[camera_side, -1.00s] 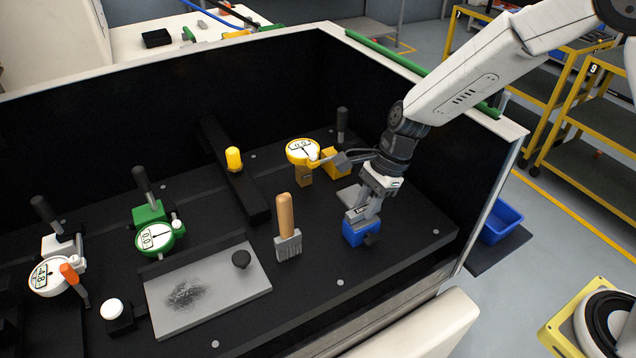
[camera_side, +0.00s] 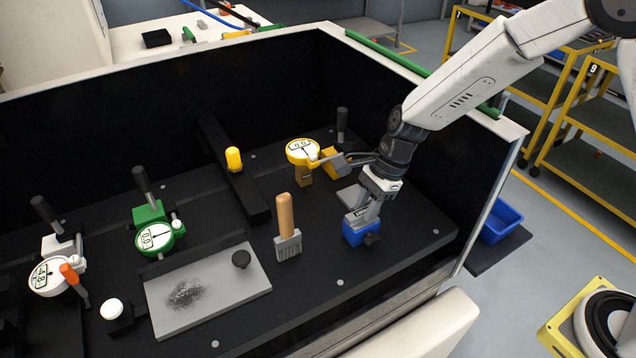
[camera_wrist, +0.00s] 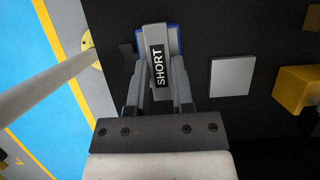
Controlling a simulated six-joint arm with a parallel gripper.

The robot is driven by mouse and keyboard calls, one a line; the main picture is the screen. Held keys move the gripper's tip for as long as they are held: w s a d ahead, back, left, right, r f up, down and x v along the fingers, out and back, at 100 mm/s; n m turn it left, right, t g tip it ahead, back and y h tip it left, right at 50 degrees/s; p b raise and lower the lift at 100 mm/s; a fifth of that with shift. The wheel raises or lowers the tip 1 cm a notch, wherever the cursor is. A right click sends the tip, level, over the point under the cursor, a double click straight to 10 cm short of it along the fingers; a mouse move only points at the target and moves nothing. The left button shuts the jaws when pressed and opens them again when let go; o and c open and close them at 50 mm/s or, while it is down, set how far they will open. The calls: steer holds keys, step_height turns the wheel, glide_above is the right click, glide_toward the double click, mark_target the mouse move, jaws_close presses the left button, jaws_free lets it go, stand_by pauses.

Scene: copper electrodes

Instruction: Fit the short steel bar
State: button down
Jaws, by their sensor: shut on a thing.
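The short steel bar (camera_wrist: 160,64) is grey with a black "SHORT" label. In the wrist view it lies between the two fingers of my gripper (camera_wrist: 160,88), which is shut on it. In the side view my gripper (camera_side: 364,212) points down at a blue block (camera_side: 359,236), and the bar's grey end stands at the block's top. Blue edges (camera_wrist: 176,32) show around the bar's far end in the wrist view. The bar's lower part is hidden, so I cannot tell how deep it sits in the block.
A square grey plate (camera_wrist: 231,76) lies beside the block. A yellow dial gauge (camera_side: 303,152) on a yellow stand is behind to the left. A wooden-handled brush (camera_side: 287,225) stands left of the block. The black bench front right is clear; a dark wall rises behind.

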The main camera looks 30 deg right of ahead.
steer(key=shift+f, duration=0.1)
steer(key=shift+c, duration=2)
jaws_free()
steer(key=shift+v, duration=2.55)
steer(key=v, duration=0.8)
steer(key=shift+f, duration=0.15)
